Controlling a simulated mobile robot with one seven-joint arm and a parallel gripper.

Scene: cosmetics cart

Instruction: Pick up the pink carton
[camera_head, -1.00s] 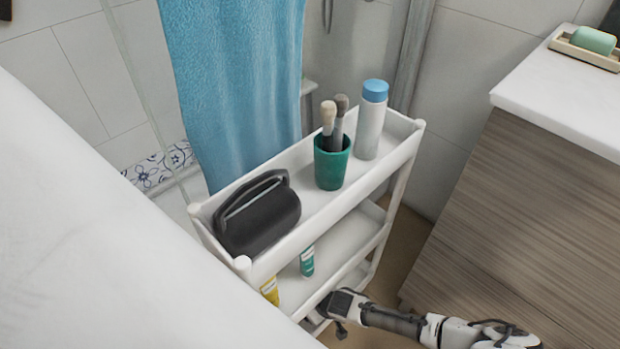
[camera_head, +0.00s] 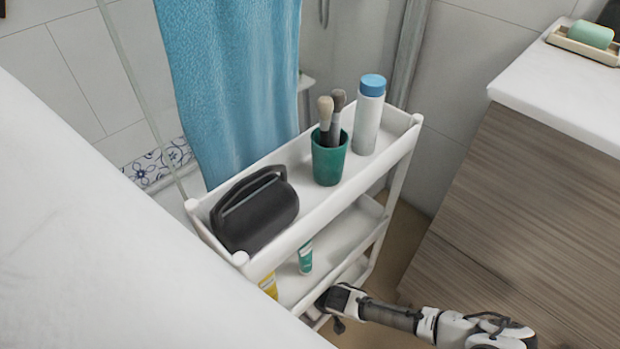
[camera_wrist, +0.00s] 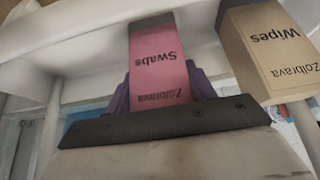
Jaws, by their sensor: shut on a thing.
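The pink carton (camera_wrist: 160,62), printed "Swabs" and "Zolbrava", shows upside down in the middle of the wrist view. My gripper (camera_wrist: 163,88) is shut on it, with dark fingers at both its sides. In the head view my gripper (camera_head: 335,300) reaches in at the cart's lower level from the right. The carton is hidden there. I cannot tell whether the carton touches the shelf.
A tan "Wipes" carton (camera_wrist: 268,50) stands close to the right of the pink one. The white cart (camera_head: 300,228) carries a black bag (camera_head: 255,215), a green cup (camera_head: 329,160) with brushes and a blue-capped bottle (camera_head: 368,115). A wooden cabinet (camera_head: 530,220) stands at right.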

